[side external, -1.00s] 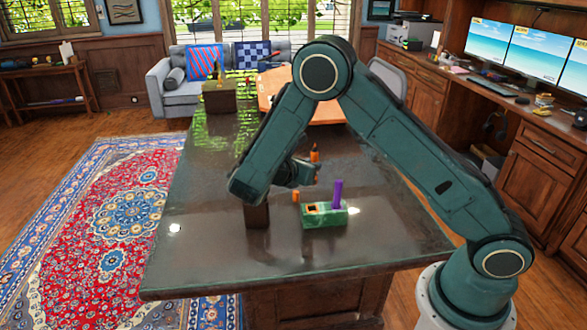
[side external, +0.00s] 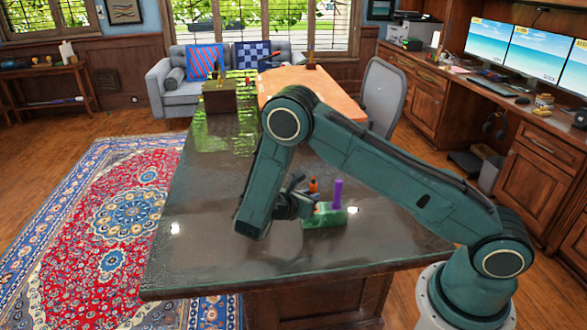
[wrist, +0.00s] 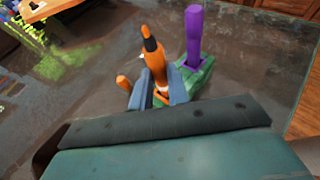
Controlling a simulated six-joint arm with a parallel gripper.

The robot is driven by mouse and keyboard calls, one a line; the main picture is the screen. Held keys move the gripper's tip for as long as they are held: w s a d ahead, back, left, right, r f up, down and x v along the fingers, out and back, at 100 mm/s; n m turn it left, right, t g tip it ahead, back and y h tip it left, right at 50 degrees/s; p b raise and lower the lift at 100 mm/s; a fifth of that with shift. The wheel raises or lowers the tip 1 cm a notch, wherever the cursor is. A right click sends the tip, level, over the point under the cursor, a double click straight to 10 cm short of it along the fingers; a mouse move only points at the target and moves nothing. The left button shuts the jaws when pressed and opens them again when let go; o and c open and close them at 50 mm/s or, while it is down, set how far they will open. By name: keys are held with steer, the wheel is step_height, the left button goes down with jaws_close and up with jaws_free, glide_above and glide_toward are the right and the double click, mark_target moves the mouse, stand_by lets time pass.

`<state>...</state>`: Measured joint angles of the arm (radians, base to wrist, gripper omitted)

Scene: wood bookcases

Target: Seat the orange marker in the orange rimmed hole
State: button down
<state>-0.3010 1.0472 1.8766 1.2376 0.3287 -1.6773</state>
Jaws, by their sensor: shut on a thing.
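The side view shows the marker's top (side external: 314,185) beside my gripper (side external: 305,205). The green block (side external: 328,219) lies below and just right of the gripper; it also shows in the wrist view (wrist: 198,78). An orange rim shows between the fingers, at the marker's foot. The fingers hide most of the hole, so I cannot tell how deep the marker sits. A purple marker (wrist: 193,35) stands upright in the block.
A small orange peg (wrist: 123,82) stands on the dark table (side external: 200,255), left of the gripper. A brown box (side external: 219,98) is at the table's far end. The table's left and front areas are clear.

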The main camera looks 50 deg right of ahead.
steer(key=shift+f, duration=1.6)
steer(key=shift+f, duration=0.1)
steer(key=c, duration=1.4)
jaws_free()
steer(key=shift+o, duration=0.2)
steer(key=v, duration=1.2)
